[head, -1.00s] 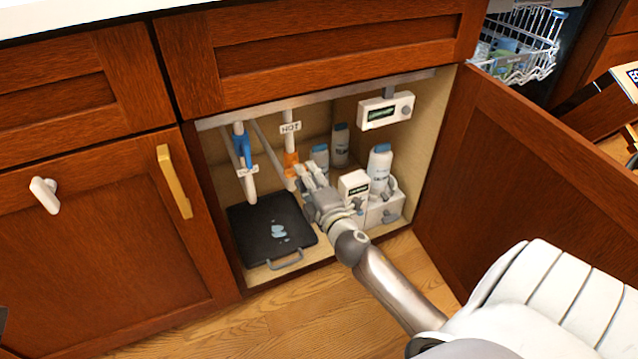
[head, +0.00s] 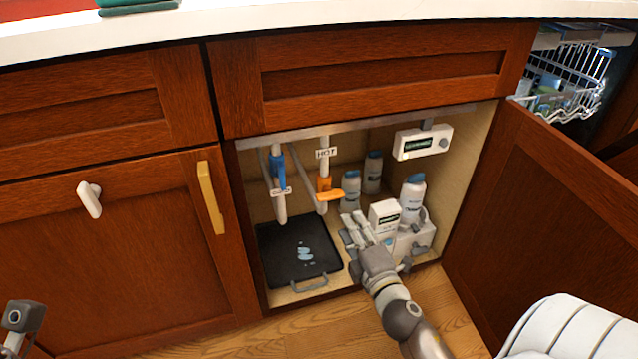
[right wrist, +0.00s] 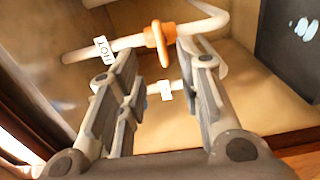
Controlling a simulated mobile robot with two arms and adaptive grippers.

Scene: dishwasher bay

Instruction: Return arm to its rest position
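My right gripper (head: 358,228) is in the mouth of the open under-sink cabinet, in front of the white box and the bottles. In the right wrist view its fingers (right wrist: 158,85) are spread apart with nothing between them. The orange valve handle (head: 330,195) on the hot pipe is beyond the fingertips and apart from them; it also shows in the right wrist view (right wrist: 160,42). My left gripper is not clearly seen; only a dark grey part of my left arm shows at the lower left of the head view.
A black tray (head: 275,262) with a wet patch lies on the cabinet floor. The blue valve handle (head: 277,170) is on the left pipe. White bottles (head: 412,195) and a white box (head: 384,215) stand at the right. The open cabinet door (head: 560,190) bounds the right side.

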